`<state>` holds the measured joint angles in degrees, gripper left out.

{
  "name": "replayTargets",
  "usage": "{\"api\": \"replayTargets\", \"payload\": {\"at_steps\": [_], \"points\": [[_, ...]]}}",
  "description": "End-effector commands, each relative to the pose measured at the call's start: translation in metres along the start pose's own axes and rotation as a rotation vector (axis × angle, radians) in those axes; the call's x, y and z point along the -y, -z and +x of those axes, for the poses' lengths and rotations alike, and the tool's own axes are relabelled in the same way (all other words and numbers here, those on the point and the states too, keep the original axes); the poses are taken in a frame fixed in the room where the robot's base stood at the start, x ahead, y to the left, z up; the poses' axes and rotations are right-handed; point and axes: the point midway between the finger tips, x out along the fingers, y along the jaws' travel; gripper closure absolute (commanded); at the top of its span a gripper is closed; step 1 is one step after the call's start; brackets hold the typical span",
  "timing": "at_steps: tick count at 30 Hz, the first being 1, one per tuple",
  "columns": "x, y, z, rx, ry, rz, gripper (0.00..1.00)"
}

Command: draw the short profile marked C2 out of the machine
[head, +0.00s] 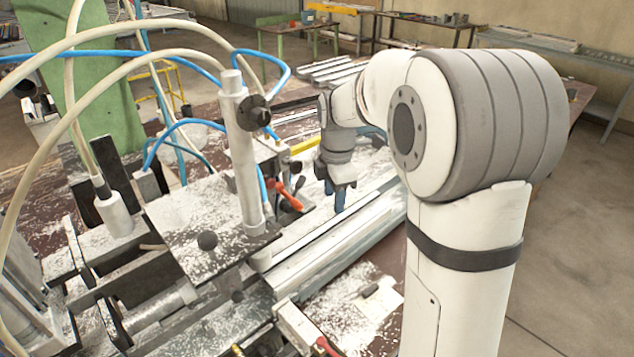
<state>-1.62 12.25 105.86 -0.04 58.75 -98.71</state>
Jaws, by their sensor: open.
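The clamp machine (205,222) fills the left half of the head view, with metal plates, a vertical cylinder and hoses. Long light-metal profiles (318,257) run from it toward the upper right. No C2 mark can be read, so I cannot tell which piece is the short profile. My gripper (340,207) points down just above the profiles, right of the machine's vertical cylinder. Its blue fingers are small in the view and seen partly edge-on. It is open, and I see nothing held in it.
Blue and cream hoses (150,55) loop over the machine. A red-handled toggle clamp (290,196) stands close left of my gripper. Metal chips cover the bench (372,268). More profiles (335,70) lie at the back. Open floor (570,220) is at the right.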

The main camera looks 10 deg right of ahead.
Motion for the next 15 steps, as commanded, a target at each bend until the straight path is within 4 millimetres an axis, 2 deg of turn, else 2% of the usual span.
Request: {"api": "replayTargets", "payload": {"at_steps": [1,6,11,15], "points": [[-0.014,-0.001,0.015,-0.004,0.017,-0.095,0.56],[-0.039,-0.002,0.039,-0.015,0.045,-0.326,0.56],[-0.046,-0.002,0.049,-0.02,0.053,-0.398,0.56],[-0.045,-0.002,0.065,-0.021,0.056,-0.403,0.56]]}}
